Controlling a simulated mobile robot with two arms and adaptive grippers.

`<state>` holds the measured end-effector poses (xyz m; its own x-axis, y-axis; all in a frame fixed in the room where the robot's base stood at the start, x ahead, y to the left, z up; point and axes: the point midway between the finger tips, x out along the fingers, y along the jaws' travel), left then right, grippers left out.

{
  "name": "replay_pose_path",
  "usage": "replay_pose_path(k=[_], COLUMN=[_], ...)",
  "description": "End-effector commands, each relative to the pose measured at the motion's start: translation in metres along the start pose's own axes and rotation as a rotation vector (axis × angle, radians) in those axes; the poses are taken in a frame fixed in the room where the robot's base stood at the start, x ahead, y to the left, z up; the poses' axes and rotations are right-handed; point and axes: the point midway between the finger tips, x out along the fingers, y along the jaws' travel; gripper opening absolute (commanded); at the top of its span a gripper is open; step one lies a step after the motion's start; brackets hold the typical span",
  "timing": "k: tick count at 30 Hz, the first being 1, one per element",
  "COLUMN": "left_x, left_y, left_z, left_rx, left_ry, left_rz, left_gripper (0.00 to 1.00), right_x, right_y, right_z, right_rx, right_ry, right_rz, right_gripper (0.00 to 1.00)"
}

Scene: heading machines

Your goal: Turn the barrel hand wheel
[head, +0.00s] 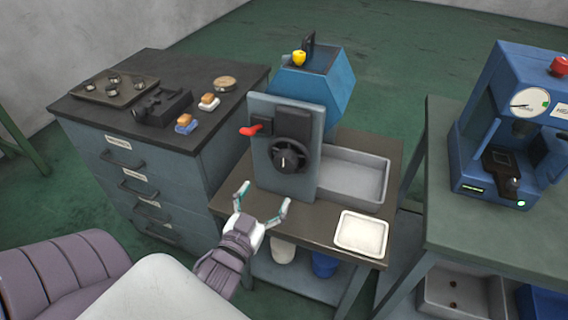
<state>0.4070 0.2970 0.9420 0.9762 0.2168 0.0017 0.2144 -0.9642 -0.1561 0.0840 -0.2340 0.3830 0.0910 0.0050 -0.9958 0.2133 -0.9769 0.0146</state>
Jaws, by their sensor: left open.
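The black barrel hand wheel (289,155) is on the front plate of the blue machine (285,110) on the middle bench. It has a round knob form with a light mark at its centre. My left gripper (263,205) is open, its teal-tipped fingers spread apart. In the picture it is just below the wheel, in front of the machine's base and apart from the wheel. Nothing is between its fingers. My right gripper does not show.
A red lever (250,130) sticks out left of the wheel. A grey bin (352,178) and a white tray (361,233) are to the right on the bench. A dark-topped cabinet (150,175) stands left. A blue press (505,125) stands on the right table.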

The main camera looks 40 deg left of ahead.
Motion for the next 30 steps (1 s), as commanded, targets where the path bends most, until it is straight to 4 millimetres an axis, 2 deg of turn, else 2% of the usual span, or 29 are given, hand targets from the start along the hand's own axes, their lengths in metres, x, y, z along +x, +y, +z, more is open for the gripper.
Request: replay_pose_path(k=[3, 9, 15, 21, 29, 30], left_x=[0.028, 0.070, 0.099, 0.111, 0.111, 0.111], left_y=[0.000, 0.000, 0.000, 0.000, 0.001, 0.001], left_z=[-0.004, -0.003, -0.001, 0.000, 0.001, 0.001], left_rx=[0.001, 0.001, 0.001, 0.000, 0.000, 0.000], left_ry=[0.005, 0.003, 0.000, 0.000, -0.001, -0.001], left_rz=[0.001, 0.001, 0.001, 0.001, 0.001, 0.001], left_gripper=[0.87, 0.87, 0.87, 0.87, 0.87, 0.80], right_x=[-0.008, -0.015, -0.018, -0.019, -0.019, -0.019], right_y=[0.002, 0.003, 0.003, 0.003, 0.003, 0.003], right_z=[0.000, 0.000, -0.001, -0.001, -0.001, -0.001], right_rx=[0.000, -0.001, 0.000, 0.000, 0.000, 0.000], right_ry=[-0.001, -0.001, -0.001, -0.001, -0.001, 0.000], right_rz=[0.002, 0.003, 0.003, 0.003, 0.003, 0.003], right_gripper=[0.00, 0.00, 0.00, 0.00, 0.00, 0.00])
